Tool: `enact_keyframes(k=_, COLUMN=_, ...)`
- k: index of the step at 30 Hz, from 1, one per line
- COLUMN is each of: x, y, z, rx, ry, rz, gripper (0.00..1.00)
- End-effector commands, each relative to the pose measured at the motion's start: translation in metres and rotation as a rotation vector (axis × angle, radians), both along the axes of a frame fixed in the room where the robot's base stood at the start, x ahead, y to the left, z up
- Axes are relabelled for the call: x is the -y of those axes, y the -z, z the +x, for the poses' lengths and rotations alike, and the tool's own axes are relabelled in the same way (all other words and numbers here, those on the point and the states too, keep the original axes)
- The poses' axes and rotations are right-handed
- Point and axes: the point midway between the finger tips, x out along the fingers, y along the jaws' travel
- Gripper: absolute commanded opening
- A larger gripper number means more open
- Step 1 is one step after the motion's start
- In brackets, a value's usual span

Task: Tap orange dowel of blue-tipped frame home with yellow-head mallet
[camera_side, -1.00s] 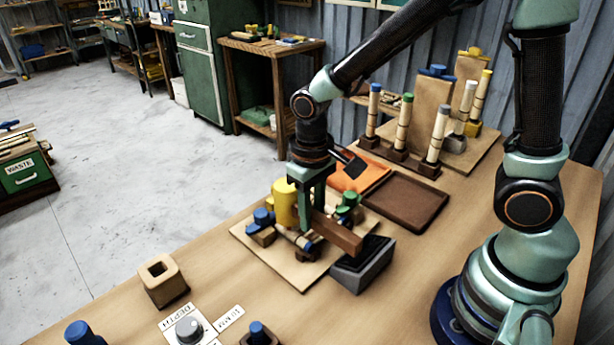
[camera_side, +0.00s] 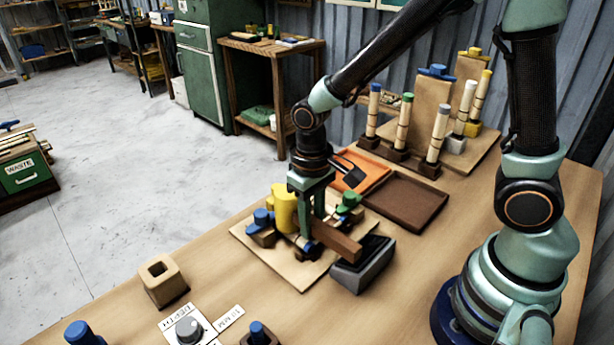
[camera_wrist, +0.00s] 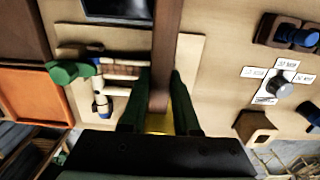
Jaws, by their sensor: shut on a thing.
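My gripper (camera_side: 311,234) is shut on the brown handle (camera_side: 337,241) of the yellow-head mallet, above the board. The yellow head (camera_side: 284,207) is at the left of my fingers in the side view. In the wrist view the handle (camera_wrist: 166,55) runs up between the fingers (camera_wrist: 158,112), and only a little of the yellow head (camera_wrist: 159,124) shows. My fingers and the mallet hide part of the frame.
The work board (camera_side: 302,284) holds a blue-topped clamp (camera_side: 262,218) and a green-topped clamp (camera_side: 348,200). A dark-topped grey block (camera_side: 361,271) is close by the handle end. Orange (camera_side: 369,172) and brown (camera_side: 410,207) trays lie behind. Upright tipped rods (camera_side: 403,122) stand farther back.

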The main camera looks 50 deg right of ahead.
Motion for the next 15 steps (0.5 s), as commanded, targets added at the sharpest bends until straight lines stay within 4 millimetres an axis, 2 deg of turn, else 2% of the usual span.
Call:
enact_keyframes(k=9, x=0.000, y=0.000, z=0.001, rx=0.004, ry=0.000, rz=0.001, gripper=0.00)
enact_keyframes(k=15, x=0.000, y=-0.017, z=0.002, rx=0.008, ry=0.000, rz=0.002, gripper=0.00)
